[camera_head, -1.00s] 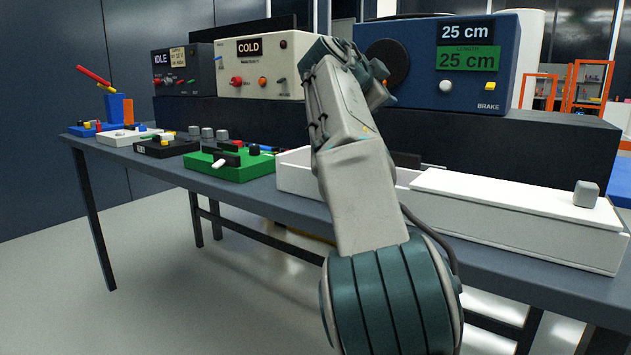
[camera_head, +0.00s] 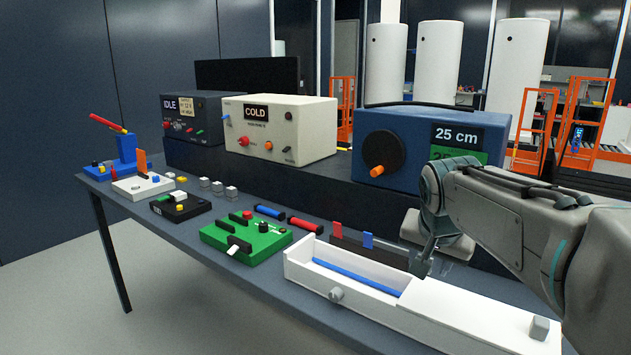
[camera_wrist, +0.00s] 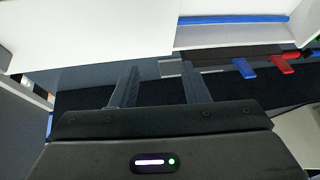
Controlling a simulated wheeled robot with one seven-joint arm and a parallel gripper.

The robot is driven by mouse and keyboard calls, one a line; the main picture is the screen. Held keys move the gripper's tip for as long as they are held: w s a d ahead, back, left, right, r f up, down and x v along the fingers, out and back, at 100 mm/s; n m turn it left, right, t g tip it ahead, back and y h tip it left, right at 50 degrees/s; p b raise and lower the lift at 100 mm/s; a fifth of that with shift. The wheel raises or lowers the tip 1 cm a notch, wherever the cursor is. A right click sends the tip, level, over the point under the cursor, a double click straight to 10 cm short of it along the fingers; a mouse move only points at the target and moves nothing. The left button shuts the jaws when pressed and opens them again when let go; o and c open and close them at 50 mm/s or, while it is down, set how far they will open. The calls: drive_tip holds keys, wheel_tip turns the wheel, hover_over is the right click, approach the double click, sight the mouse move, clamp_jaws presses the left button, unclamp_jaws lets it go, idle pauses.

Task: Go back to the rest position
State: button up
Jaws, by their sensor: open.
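My gripper (camera_head: 424,262) hangs at the right, just behind the long white box (camera_head: 460,318). In the wrist view its two fingers (camera_wrist: 158,82) are apart with nothing seen between them. The box's left part is open and holds a blue strip (camera_head: 358,276); a white lid covers its right part. The blue machine (camera_head: 378,125) labelled 25 cm stands behind, partly hidden by my arm at its lower right.
A green panel (camera_head: 228,246) with a black lever lies left of the box. Blue (camera_head: 270,212) and red (camera_head: 305,225) cylinders lie behind it. A cream COLD box (camera_head: 290,150) and a dark IDLE box (camera_head: 205,105) stand on the raised shelf. Floor at front left is clear.

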drive_tip(key=s+a+n+g+p, duration=0.1)
drive_tip(key=s+a+n+p, duration=0.1)
drive_tip(key=s+p, duration=0.3)
drive_tip(key=s+a+f+n+g+y+p, duration=0.1)
drive_tip(key=s+a+n+p, duration=0.2)
drive_tip(key=s, duration=1)
drive_tip(key=shift+a+f+n+g+y+p, duration=0.15)
drive_tip(key=shift+a+n+g+y+p, duration=0.2)
drive_tip(key=shift+p, duration=1.1)
drive_tip(key=shift+d, duration=0.15)
